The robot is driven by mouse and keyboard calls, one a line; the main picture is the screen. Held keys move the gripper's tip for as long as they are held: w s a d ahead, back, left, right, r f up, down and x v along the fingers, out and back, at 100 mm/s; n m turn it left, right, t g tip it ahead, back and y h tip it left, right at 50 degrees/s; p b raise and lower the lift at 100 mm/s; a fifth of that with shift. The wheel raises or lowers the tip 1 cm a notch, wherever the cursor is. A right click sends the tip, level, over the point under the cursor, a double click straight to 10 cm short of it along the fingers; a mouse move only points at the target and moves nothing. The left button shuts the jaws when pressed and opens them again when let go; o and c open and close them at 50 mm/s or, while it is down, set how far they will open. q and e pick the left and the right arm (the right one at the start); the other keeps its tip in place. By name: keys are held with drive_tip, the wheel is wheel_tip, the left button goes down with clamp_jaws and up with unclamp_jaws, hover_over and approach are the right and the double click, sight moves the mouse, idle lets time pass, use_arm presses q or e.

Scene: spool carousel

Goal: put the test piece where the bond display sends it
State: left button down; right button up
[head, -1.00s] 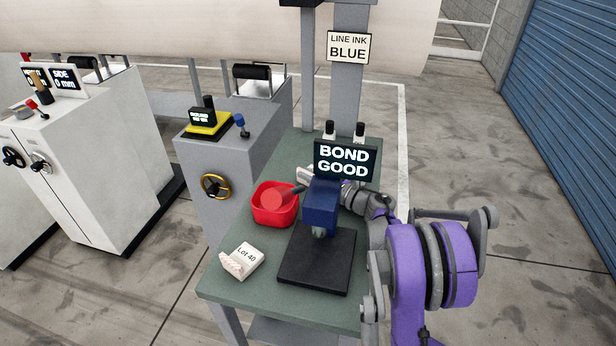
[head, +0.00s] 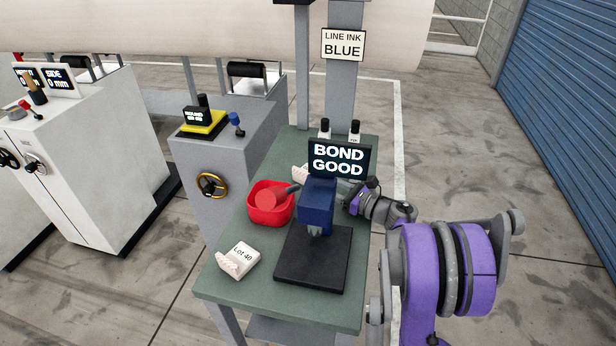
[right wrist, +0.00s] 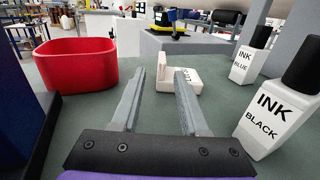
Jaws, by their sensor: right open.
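The bond display (head: 338,159) reads BOND GOOD on top of a dark blue device (head: 318,208) with a black base plate (head: 313,262). A small white piece (right wrist: 180,78) lies on the bench in front of my right gripper (right wrist: 164,80), which is open. The piece shows partly in the head view (head: 299,173), behind the red bin (head: 270,215). I cannot tell whether it is the test piece. My right gripper is largely hidden behind the device in the head view. A white piece labelled Lot 40 (head: 240,257) lies at the bench's front left. My left gripper is not in view.
The red bin (right wrist: 78,66) stands left of my fingers. Ink bottles, blue (right wrist: 250,58) and black (right wrist: 275,115), stand close on the right. A sign (head: 343,45) reads LINE INK BLUE. The green bench (head: 215,285) has free room at its front left.

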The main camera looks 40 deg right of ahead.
drive_tip(key=shift+v, duration=2.55)
drive_tip(key=shift+d+r, duration=0.1)
drive_tip(key=shift+d, duration=0.05)
